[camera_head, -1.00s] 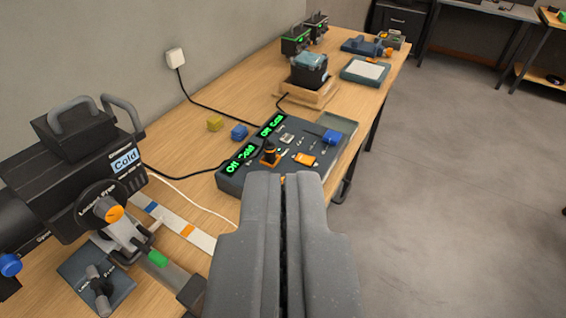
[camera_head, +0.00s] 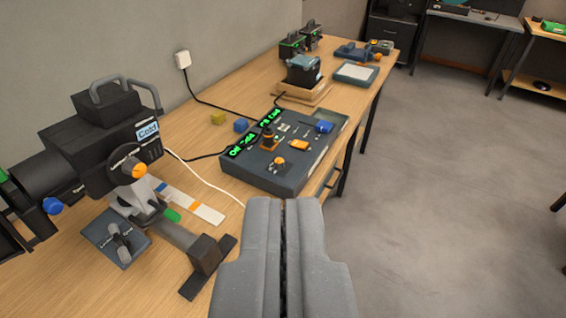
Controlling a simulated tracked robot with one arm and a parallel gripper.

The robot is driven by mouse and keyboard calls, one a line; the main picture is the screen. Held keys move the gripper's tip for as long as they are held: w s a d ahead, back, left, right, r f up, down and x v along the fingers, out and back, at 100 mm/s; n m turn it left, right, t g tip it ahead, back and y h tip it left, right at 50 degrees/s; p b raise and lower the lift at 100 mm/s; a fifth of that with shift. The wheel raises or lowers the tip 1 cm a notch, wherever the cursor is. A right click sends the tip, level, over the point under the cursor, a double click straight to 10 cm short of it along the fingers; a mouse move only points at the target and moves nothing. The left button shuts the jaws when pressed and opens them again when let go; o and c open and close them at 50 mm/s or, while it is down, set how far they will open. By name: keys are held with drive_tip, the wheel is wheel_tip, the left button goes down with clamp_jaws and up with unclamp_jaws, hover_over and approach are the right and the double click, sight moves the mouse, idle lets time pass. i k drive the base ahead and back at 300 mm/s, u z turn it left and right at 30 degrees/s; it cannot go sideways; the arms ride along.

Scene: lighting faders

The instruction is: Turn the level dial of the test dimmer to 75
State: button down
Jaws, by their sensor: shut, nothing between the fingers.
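No label reading "test dimmer" is legible, so I cannot tell for certain which unit it is. A dark control box (camera_head: 250,178) sits on the bench ahead of my gripper. On it are a dial with an orange cap (camera_head: 279,163) near its front edge and an upright black and orange knob (camera_head: 268,140) farther back. It also has an orange slider cap (camera_head: 299,145), a blue one (camera_head: 324,127) and lit green displays (camera_head: 242,145). The dial's scale is too small to read. My gripper (camera_head: 284,200) is shut and empty, apart from the box, at lower centre.
A black lamp (camera_head: 95,140) labelled "Cold", with an orange-centred knob (camera_head: 133,168), stands at the left. Small yellow (camera_head: 218,117) and blue (camera_head: 240,125) blocks lie behind the box. More devices stand at the bench's far end. Open floor (camera_head: 450,200) lies right.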

sight(278, 164)
drive_tip(key=k, duration=1.3)
drive_tip(key=z, duration=0.4)
drive_tip(key=i, duration=1.05)
drive_tip(key=u, duration=0.3)
drive_tip(key=i, duration=1.25)
drive_tip(key=u, duration=0.85)
